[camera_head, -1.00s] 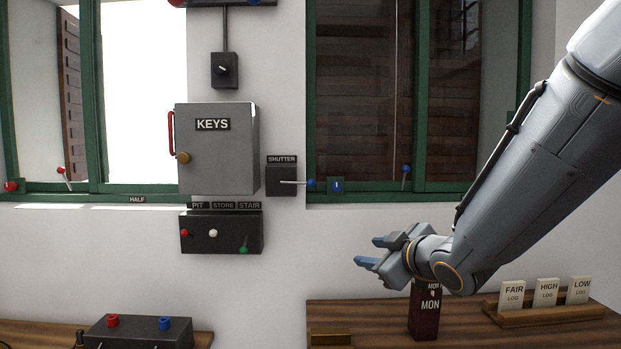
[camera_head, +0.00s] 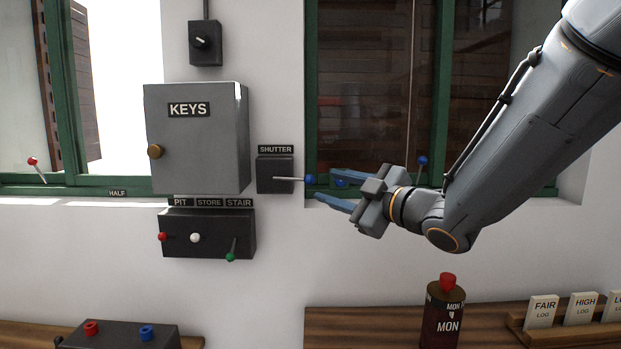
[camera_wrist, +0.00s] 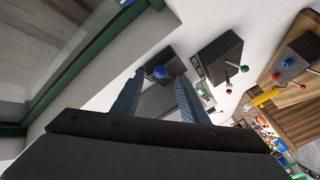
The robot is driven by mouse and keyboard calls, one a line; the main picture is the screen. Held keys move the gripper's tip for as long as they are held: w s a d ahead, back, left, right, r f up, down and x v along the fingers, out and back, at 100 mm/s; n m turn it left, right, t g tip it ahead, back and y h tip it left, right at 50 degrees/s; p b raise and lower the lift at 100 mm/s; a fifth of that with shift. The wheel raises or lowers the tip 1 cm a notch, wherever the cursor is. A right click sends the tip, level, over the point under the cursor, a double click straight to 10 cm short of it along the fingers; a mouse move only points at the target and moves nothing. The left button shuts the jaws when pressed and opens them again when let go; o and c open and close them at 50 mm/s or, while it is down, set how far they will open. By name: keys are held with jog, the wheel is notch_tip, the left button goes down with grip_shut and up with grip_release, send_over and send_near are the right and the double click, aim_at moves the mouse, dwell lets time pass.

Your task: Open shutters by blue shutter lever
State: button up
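The shutter lever is a metal rod with a blue ball knob (camera_head: 310,179), sticking out to the right from a black box (camera_head: 274,175) labelled SHUTTER. It lies about level. My gripper (camera_head: 326,187) is open and empty, its blue fingers pointing left just right of the knob. In the wrist view the blue knob (camera_wrist: 159,72) shows just beyond and between the fingertips (camera_wrist: 159,78); contact cannot be made out. Dark slatted shutters (camera_head: 365,100) stand behind the right window's glass and look closed.
A grey KEYS cabinet (camera_head: 197,135) hangs left of the lever box. Below it is a switch box (camera_head: 207,235) with red, white and green knobs. Another blue-knobbed lever (camera_head: 422,160) is at the right window. A red-topped MON bottle (camera_head: 441,320) stands on the shelf below.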

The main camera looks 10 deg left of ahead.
aim_at(313, 182)
jog(key=p+x, duration=0.2)
jog(key=x, duration=0.4)
jog(key=shift+a, duration=0.4)
jog(key=shift+w+a+p, duration=0.3)
jog(key=shift+w+a, duration=0.15)
jog(key=shift+a, duration=0.05)
jog(key=shift+c, duration=0.5)
jog(key=shift+r, duration=0.1)
grip_shut()
